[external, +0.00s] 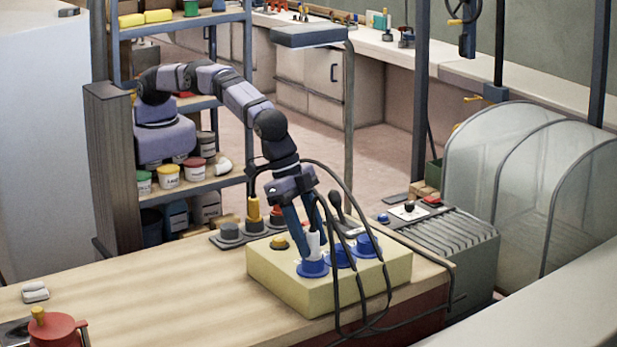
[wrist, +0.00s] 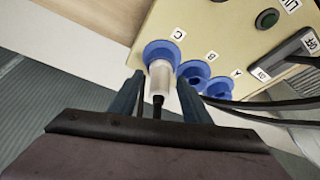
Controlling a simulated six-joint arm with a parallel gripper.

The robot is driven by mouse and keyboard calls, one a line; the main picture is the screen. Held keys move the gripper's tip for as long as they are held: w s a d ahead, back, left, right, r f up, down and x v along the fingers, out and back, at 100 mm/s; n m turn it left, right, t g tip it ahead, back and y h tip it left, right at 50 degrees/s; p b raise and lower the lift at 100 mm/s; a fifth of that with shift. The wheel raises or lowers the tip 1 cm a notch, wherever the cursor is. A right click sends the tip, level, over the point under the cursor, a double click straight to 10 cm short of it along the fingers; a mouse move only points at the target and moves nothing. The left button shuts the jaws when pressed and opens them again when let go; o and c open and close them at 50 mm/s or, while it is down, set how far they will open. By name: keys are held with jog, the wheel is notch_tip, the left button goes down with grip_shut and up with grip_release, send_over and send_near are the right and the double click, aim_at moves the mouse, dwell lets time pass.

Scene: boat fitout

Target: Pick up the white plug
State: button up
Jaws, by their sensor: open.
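The white plug (wrist: 163,80) sits in the blue socket (wrist: 163,53) labelled C, with a black cable running from its back. In the external view the plug (external: 314,244) stands upright in the blue socket (external: 312,268) at the near corner of the cream box (external: 290,289). My gripper (wrist: 165,88) is open, one finger on each side of the plug in the wrist view. In the external view my gripper (external: 309,238) points down at the plug. Whether the fingers touch the plug cannot be told.
Two more blue sockets, B (wrist: 194,72) and A (wrist: 219,87), sit beside C. Black cables (external: 345,300) loop over the box's front.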

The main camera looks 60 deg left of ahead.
aim_at(311, 227)
jog(key=shift+c, duration=0.4)
jog(key=c, duration=1)
grip_shut()
jog(key=shift+r, duration=0.1)
jog(key=shift+r+b, duration=1.2)
jog(key=shift+r, duration=0.4)
jog(key=s+a+b, duration=0.3)
jog(key=a+b, duration=0.2)
jog(key=a, duration=0.3)
jog(key=s+a+b, duration=0.4)
jog(key=a+b, duration=0.2)
jog(key=a, duration=0.2)
jog(key=shift+a, duration=0.3)
jog(key=shift+w, duration=0.1)
